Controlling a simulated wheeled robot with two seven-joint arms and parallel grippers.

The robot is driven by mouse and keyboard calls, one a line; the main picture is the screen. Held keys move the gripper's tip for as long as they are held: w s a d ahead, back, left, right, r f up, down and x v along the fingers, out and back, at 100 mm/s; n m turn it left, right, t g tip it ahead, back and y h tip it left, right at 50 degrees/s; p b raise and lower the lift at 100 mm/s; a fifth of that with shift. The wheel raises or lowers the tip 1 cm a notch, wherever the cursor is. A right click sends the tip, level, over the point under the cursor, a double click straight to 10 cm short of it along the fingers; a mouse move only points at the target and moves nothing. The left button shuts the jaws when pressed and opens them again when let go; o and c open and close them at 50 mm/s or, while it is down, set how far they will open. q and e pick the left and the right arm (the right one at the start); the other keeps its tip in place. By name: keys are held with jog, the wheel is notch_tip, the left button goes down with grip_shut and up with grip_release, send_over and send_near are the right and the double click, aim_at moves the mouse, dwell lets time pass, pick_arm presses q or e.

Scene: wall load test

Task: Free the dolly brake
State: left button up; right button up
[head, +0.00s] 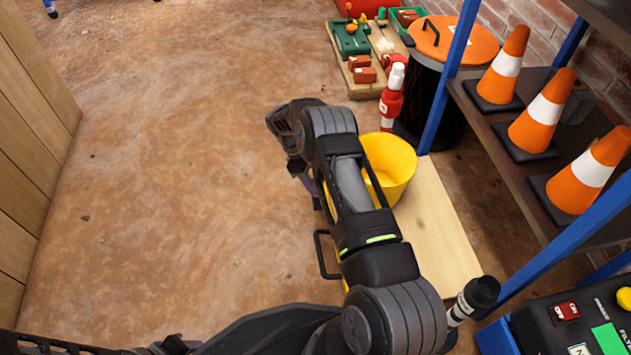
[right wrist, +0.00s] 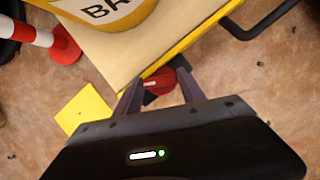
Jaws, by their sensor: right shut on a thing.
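The dolly has a pale wooden deck (head: 440,215) in a yellow frame, with a black handle loop (head: 322,255) at its side. A yellow bucket (head: 392,165) stands on the deck; part of its lettering shows in the right wrist view (right wrist: 105,8). A small red part (right wrist: 160,82), seemingly the brake lever, sits at the frame's edge. My right gripper (right wrist: 160,77) is shut on this red part, one finger on each side. In the head view my right arm hides the gripper's tips and much of the dolly's near side.
Shelves on blue posts (head: 447,75) with orange cones (head: 538,122) stand at the right. A black bin with an orange lid (head: 470,45) and a red-and-white post (head: 391,98) are behind the dolly. The floor (head: 180,160) at the left is clear.

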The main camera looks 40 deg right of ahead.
jog(key=m+y, duration=0.1)
jog(key=m, duration=0.2)
jog(key=shift+d, duration=0.15)
jog(key=shift+m, duration=0.3)
jog(key=o, duration=1.4)
jog(key=shift+g, duration=0.3)
jog(key=shift+c, duration=0.2)
